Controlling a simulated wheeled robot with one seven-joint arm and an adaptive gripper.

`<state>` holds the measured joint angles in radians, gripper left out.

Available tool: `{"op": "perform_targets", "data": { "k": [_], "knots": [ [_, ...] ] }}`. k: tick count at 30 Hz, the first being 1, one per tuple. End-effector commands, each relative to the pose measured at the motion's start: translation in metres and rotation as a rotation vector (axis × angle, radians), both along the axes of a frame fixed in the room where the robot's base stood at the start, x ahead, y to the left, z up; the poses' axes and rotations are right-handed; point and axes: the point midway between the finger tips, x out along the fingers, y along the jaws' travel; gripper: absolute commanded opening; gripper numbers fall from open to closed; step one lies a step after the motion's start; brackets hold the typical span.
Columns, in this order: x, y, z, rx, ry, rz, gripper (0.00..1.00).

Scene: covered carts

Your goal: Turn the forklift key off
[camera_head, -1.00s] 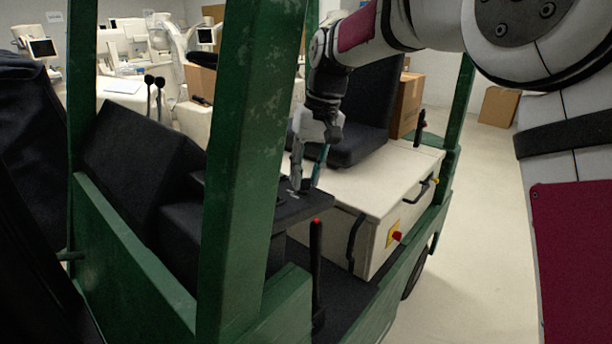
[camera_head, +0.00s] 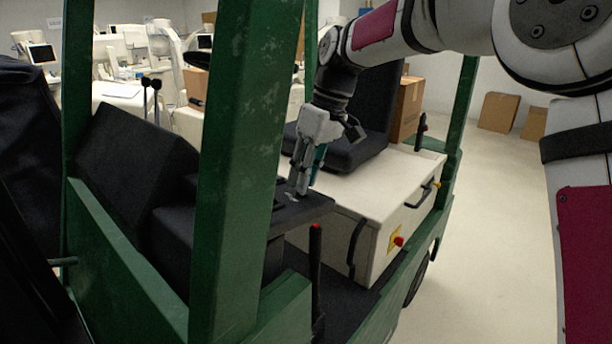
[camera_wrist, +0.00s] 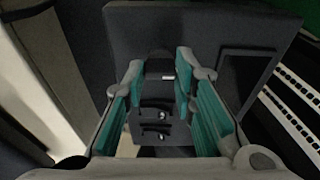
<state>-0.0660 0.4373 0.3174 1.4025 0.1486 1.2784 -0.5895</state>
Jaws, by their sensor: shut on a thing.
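The forklift (camera_head: 235,150) has a green frame and a dark console (camera_head: 315,208) beside the seat. My gripper (camera_head: 302,190) points down at the console top, with its fingertips close to the surface. In the wrist view my gripper (camera_wrist: 160,72) has its teal-padded fingers on either side of a small dark key (camera_wrist: 160,66) at the console. It is shut on the key, which is mostly dark and hard to make out. In the head view the fingers hide the key, and I cannot tell its turn angle.
The green pillar stands left of my gripper. The black seat (camera_head: 355,125) is behind it, and a red-tipped lever (camera_head: 316,265) stands in front. A cream housing (camera_head: 385,205) with a red button is to the right. Open floor lies farther right.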

Motion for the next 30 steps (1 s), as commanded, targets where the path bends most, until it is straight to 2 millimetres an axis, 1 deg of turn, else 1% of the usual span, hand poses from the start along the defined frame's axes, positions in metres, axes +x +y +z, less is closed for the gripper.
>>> {"op": "perform_targets", "data": {
  "k": [10, 11, 12, 13, 23, 26, 30],
  "knots": [
    [0.0, 0.0, 0.0, 0.0, -0.002, 0.002, 0.0],
    [0.0, 0.0, 0.0, 0.0, -0.002, 0.002, 0.29],
    [0.0, 0.0, 0.0, 0.0, -0.002, 0.002, 0.38],
    [0.0, 0.0, 0.0, 0.0, -0.002, 0.002, 0.45],
    [0.0, 0.0, 0.001, 0.001, -0.001, 0.002, 0.45],
    [0.001, -0.002, 0.008, 0.001, -0.002, 0.001, 0.45],
    [0.003, -0.008, 0.029, 0.001, -0.005, 0.001, 0.45]
  ]
}}
